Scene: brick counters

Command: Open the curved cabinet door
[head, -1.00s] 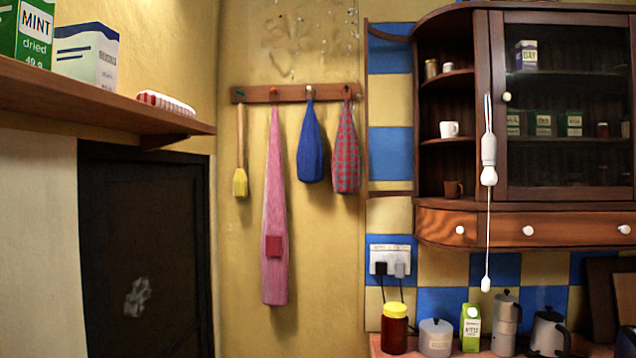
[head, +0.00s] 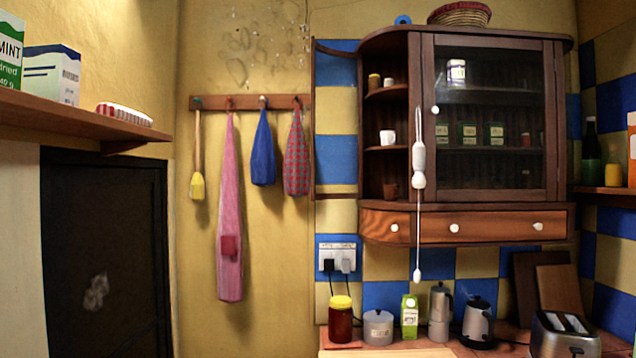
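A dark wood wall cabinet (head: 489,207) hangs at the right of centre. Its flat glazed door (head: 433,160) is shut, with a white knob (head: 435,110). Its rounded left end shows curved shelves (head: 387,92) with nothing across them. Left of these, a thin dark frame with a curved top rail (head: 336,48) stands out from the cabinet, with wall tiles showing inside it. It looks like the curved door, swung open to the left. Neither of my grippers is in view.
A white pull cord (head: 419,165) hangs in front of the cabinet. The counter below holds a jar (head: 341,322), a canister (head: 378,328), a kettle (head: 478,322) and a toaster (head: 565,335). A shelf (head: 75,115) juts out at left.

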